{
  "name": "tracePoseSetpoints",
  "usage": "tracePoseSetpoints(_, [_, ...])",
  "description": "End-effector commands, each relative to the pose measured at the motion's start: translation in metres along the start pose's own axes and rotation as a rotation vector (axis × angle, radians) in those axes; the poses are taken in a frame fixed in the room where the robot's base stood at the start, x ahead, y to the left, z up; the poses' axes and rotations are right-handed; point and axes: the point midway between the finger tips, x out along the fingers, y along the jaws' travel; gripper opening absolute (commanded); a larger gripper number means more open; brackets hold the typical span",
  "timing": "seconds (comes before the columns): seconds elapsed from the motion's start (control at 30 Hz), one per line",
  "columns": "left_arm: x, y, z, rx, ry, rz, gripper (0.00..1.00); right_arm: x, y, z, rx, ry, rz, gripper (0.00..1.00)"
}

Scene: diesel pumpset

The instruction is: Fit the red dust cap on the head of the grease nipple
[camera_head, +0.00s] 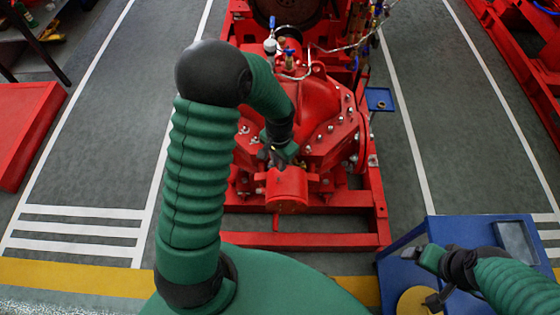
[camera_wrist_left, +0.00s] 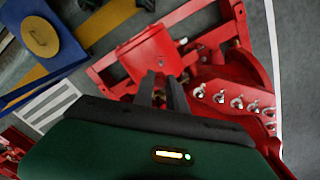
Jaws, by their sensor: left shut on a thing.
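My left gripper (camera_head: 279,162) is over the red pump, just above the red cylindrical bearing housing (camera_head: 287,187) at its near end. In the left wrist view its two dark fingers (camera_wrist_left: 162,80) point at the red pump, with the housing (camera_wrist_left: 148,52) just beyond them. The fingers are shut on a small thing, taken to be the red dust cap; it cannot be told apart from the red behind. The grease nipple cannot be made out in either view. My right gripper (camera_head: 428,262) is above the blue cart; its jaw state is unclear.
The blue cart (camera_head: 408,238) at the lower right carries a round yellow disc (camera_head: 414,301). The red base frame (camera_head: 345,241) surrounds the pump's near end. Bolted flanges and thin pipes stand beyond the left gripper. Grey floor (camera_head: 105,130) is clear on the left.

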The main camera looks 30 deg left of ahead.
Motion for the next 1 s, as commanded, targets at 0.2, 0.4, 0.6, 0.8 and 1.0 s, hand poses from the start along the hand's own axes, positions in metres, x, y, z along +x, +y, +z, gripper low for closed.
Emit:
tracePoseSetpoints(0.2, [0.001, -0.003, 0.001, -0.002, 0.001, 0.004, 0.0, 0.0, 0.0, 0.0, 0.0, 0.0, 0.0, 0.86])
tracePoseSetpoints(0.4, [0.005, -0.003, 0.002, -0.012, 0.001, 0.004, 0.0, -0.002, 0.0, -0.001, 0.0, 0.001, 0.0, 0.86])
tracePoseSetpoints(0.6, [0.028, -0.003, 0.001, -0.012, 0.0, 0.004, 0.0, 0.013, 0.0, 0.003, 0.0, 0.0, 0.0, 0.86])
tracePoseSetpoints(0.8, [0.051, -0.002, 0.001, -0.012, 0.0, 0.003, 0.0, 0.027, 0.0, 0.006, 0.0, 0.0, 0.0, 0.86])
tracePoseSetpoints(1.0, [0.061, -0.003, 0.002, -0.012, 0.001, 0.004, 0.0, 0.032, 0.0, 0.008, 0.0, 0.0, 0.0, 0.86])
